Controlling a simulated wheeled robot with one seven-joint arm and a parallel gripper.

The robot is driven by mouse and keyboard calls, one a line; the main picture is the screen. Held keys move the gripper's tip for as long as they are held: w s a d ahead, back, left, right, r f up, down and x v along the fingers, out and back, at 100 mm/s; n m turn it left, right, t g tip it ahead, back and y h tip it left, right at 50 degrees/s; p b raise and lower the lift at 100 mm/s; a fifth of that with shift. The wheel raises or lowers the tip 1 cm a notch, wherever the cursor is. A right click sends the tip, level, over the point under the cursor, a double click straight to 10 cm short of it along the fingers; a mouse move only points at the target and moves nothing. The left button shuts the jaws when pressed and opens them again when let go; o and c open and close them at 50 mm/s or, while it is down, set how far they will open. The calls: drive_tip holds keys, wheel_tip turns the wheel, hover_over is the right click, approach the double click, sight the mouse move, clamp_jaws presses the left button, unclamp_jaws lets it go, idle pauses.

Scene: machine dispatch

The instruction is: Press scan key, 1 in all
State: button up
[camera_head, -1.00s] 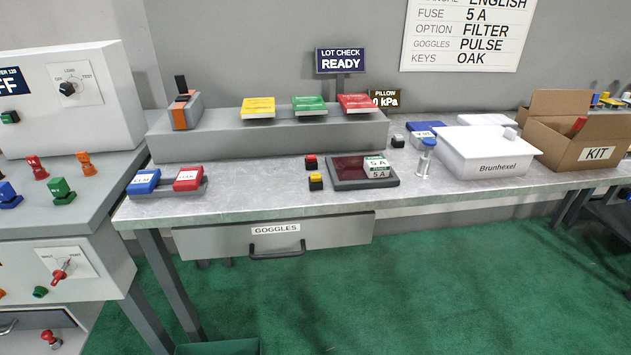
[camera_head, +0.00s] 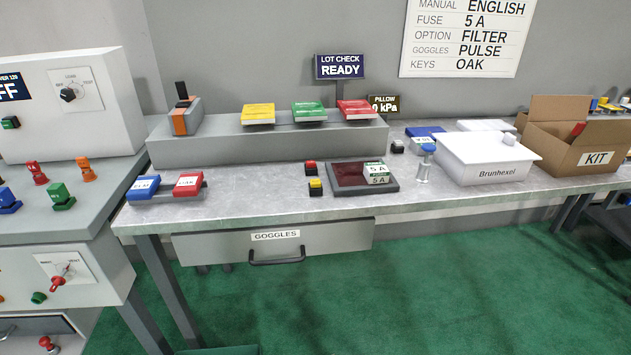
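A dark red glass pad (camera_head: 348,175) in a grey frame lies on the grey bench, with white-and-green "5 A" fuse packs (camera_head: 377,173) on its right part. Left of the pad stand two small push keys on black bases, a red key (camera_head: 310,167) behind and a yellow key (camera_head: 316,187) in front. No readable label tells which one is the scan key. The lot check display (camera_head: 340,66) behind reads "READY". My gripper is not in view.
A raised grey shelf (camera_head: 220,150) carries yellow, green and red booklets. Red and blue key tags (camera_head: 187,182) lie at the left. A silver, blue-topped plunger (camera_head: 423,165), a white Brunhexel box (camera_head: 490,172) and a KIT carton (camera_head: 560,158) stand right. The bench front is clear.

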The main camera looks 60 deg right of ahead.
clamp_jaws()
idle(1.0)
